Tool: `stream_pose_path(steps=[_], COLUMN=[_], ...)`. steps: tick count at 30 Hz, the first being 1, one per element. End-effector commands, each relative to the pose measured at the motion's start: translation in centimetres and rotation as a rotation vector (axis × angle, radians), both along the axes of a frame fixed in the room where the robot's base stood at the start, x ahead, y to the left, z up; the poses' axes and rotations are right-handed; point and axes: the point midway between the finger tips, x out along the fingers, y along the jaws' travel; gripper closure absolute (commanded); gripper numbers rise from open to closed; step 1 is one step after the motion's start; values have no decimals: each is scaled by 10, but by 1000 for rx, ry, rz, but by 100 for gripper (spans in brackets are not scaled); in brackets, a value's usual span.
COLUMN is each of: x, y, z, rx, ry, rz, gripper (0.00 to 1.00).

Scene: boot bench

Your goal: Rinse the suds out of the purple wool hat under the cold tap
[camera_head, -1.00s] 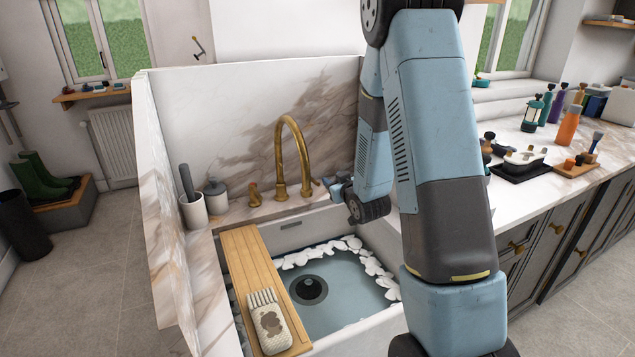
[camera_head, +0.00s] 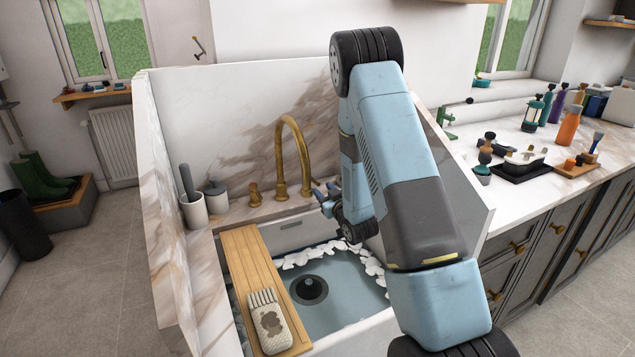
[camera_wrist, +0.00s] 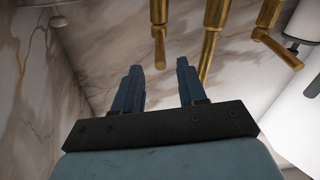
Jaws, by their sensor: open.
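I see no purple wool hat in either view. A brass tap (camera_head: 304,160) with a tall curved spout stands behind the white sink (camera_head: 350,325). The wrist view is upside down and shows the brass spout (camera_wrist: 213,40), a near lever (camera_wrist: 158,35) and a far lever (camera_wrist: 275,35). My gripper (camera_head: 322,193) is beside the right of the tap, above the sink's back edge. Its two blue fingers (camera_wrist: 158,82) are open and empty. The near lever's end lines up between the fingertips in the picture; I cannot tell whether it lies between them.
Water and white suds (camera_head: 372,266) lie in the sink, around a dark drain (camera_head: 310,289). A wooden board (camera_head: 246,258) spans its left side, bearing a cream knitted item (camera_head: 270,328). A cup (camera_head: 194,210) and a grey jar (camera_head: 216,198) stand left of the tap. A marble splashback (camera_head: 225,120) rises behind.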

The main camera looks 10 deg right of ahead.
Motion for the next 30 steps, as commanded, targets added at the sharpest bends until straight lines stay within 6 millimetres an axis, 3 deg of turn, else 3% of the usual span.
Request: stream_pose_path(steps=[6, 13, 27, 30], x=[38, 66, 76, 76], y=[9, 14, 16, 16], z=[-1, 0, 0, 0], rx=[0, 0, 0, 0], ry=[0, 0, 1, 1], rz=[2, -1, -1, -1], gripper=[59, 59, 59, 68])
